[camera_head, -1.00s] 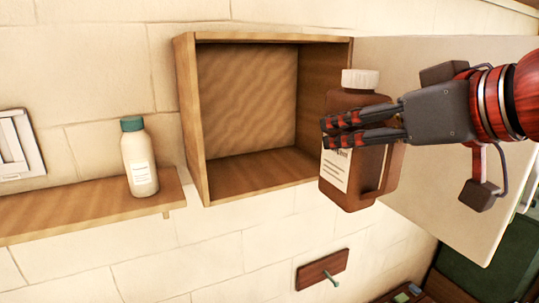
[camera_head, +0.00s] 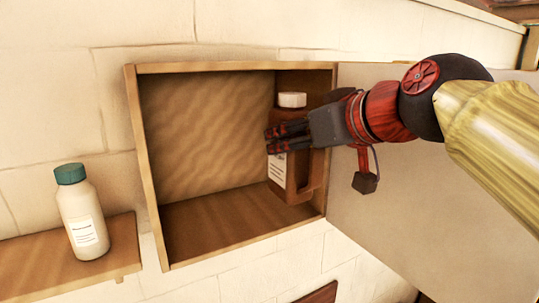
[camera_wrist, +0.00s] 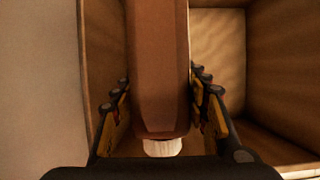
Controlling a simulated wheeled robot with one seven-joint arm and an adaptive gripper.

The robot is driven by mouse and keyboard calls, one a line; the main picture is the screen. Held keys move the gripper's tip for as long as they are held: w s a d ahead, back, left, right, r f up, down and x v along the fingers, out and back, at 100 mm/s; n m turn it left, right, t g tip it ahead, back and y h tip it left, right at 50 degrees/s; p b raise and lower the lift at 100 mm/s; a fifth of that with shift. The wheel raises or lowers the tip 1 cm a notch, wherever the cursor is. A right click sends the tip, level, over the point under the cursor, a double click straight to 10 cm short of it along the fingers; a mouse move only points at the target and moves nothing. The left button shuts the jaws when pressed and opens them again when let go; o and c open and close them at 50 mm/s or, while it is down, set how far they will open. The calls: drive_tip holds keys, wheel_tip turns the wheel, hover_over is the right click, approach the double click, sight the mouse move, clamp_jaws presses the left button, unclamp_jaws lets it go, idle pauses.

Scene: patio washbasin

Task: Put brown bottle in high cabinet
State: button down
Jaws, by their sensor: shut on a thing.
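The brown bottle (camera_head: 300,176) has a white cap and a white label. It is upright at the right side of the open wooden cabinet (camera_head: 150,165), near the cabinet's right wall. My gripper (camera_head: 272,141) is shut on its upper body, and the fingers hide part of it. In the wrist view the bottle (camera_wrist: 158,70) sits between both fingers of my gripper (camera_wrist: 158,105), its white cap toward the camera. The cabinet's wooden walls show around it in that view. I cannot tell whether the bottle's base touches the cabinet floor.
The cabinet's pale door (camera_head: 390,190) stands open on the right, close to my arm. The left and middle of the cabinet are empty. A white bottle with a green cap (camera_head: 82,215) stands on a wooden shelf (camera_head: 40,275) at lower left.

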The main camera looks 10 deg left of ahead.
sight(304, 154)
drive_tip(key=w+a+p, duration=0.2)
drive_tip(key=w+a, duration=0.3)
drive_tip(key=w, duration=0.1)
wheel_tip(304, 154, down, 7)
drive_tip(key=w, duration=0.1)
drive_tip(key=shift+a+r, duration=0.15)
drive_tip(key=shift+a, duration=0.05)
idle(0.4)
drive_tip(key=c, duration=1)
unclamp_jaws()
drive_tip(key=shift+f, duration=0.3)
drive_tip(key=b+v, duration=0.2)
drive_tip(key=v, duration=1)
drive_tip(key=shift+r, duration=0.1)
